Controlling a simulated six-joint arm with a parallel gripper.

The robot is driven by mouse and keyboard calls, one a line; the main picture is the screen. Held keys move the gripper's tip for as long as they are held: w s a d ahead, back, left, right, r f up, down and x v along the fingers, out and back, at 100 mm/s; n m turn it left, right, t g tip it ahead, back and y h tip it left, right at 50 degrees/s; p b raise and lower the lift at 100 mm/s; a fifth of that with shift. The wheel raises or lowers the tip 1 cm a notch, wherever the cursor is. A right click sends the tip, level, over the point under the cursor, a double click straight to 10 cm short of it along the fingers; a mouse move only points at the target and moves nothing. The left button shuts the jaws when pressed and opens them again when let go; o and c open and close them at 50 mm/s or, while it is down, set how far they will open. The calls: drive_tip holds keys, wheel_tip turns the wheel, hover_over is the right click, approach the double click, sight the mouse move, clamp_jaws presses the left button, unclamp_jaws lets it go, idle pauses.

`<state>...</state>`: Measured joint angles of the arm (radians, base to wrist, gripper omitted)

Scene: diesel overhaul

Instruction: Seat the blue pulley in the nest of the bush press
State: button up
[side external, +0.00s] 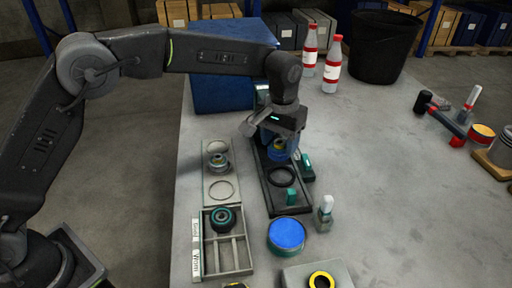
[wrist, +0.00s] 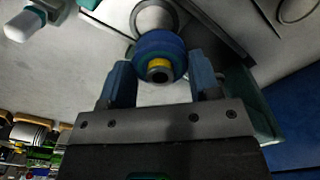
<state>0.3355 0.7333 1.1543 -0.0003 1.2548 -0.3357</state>
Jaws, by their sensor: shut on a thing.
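The blue pulley (side external: 278,155), with a yellow centre, is between the fingers of my gripper (side external: 281,146). In the wrist view the pulley (wrist: 160,48) sits at the fingertips (wrist: 160,70), its dark bore facing the camera. My gripper is shut on it. The bush press is a long black base (side external: 291,209) with a dark ring nest (side external: 281,177) and a teal block (side external: 291,197) at its near end. In the side view the pulley is over the press, behind the nest ring. Its height above the base is hard to tell.
Left of the press, a grey plate (side external: 221,189) holds another pulley-like part (side external: 217,163). A labelled tray (side external: 238,262) holds a dark teal pulley (side external: 222,219). A blue-topped tin (side external: 286,236) and a white-capped bottle (side external: 324,212) stand near the press. The table's right middle is clear.

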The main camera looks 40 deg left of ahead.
drive_tip(key=shift+w+d+r, duration=0.15)
drive_tip(key=shift+w+d, duration=0.15)
drive_tip(key=shift+d, duration=0.2)
drive_tip(key=shift+f, duration=3.1)
drive_tip(key=shift+f, duration=0.2)
drive_tip(key=shift+f, duration=0.65)
drive_tip(key=o, duration=1.2)
drive_tip(key=shift+f, duration=0.1)
drive_tip(key=shift+o, duration=0.2)
